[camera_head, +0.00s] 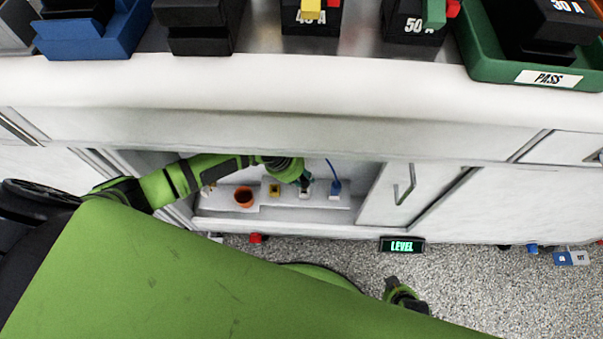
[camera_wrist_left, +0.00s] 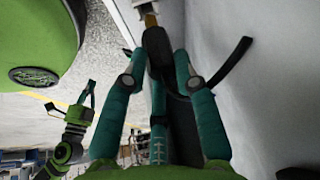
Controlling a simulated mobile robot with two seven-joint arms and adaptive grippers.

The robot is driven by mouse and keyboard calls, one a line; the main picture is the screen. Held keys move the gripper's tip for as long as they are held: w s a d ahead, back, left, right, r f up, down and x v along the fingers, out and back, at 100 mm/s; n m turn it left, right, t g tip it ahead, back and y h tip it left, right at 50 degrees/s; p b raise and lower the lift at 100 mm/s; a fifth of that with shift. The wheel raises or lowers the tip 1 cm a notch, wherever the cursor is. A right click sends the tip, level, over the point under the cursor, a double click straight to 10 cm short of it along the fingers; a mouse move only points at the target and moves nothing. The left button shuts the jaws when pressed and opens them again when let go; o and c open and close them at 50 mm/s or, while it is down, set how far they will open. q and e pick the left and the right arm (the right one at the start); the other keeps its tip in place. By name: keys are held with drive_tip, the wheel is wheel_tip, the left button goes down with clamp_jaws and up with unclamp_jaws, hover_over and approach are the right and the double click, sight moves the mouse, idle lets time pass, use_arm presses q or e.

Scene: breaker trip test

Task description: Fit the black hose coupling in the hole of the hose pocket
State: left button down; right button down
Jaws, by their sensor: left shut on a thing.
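My left gripper (camera_head: 305,182) reaches into the open cabinet bay under the bench, just above the low ledge. In the left wrist view its teal fingers (camera_wrist_left: 159,66) are shut on the black hose coupling (camera_wrist_left: 157,43). A brass-coloured tip (camera_wrist_left: 150,20) shows at the coupling's far end, close to a white fitting (camera_wrist_left: 140,6). I cannot tell whether the tip is in a hole. In the head view the coupling is mostly hidden by the gripper. My right gripper (camera_wrist_left: 75,102) appears open and empty, well away from the bay; it also shows in the head view (camera_head: 403,293).
On the ledge (camera_head: 225,209) are an orange cup (camera_head: 244,197), a yellow piece (camera_head: 274,190) and a blue connector (camera_head: 336,187) with a cable. A cabinet door (camera_head: 415,195) stands to the right. Breakers and trays line the bench top. A LEVEL display (camera_head: 402,245) is below.

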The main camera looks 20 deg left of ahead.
use_arm(q)
drive_tip(key=shift+p, duration=0.8)
idle(1.4)
drive_tip(key=shift+f+b, duration=0.75)
drive_tip(key=shift+f, duration=0.25)
drive_tip(key=shift+r, duration=0.1)
idle(0.4)
drive_tip(key=shift+r+p, duration=0.7)
drive_tip(key=shift+p, duration=0.2)
drive_tip(key=shift+p, duration=0.55)
idle(1.0)
drive_tip(key=shift+f+b, duration=0.65)
drive_tip(key=shift+f, duration=0.2)
drive_tip(key=c, duration=0.9)
unclamp_jaws()
drive_tip(key=shift+r, duration=0.1)
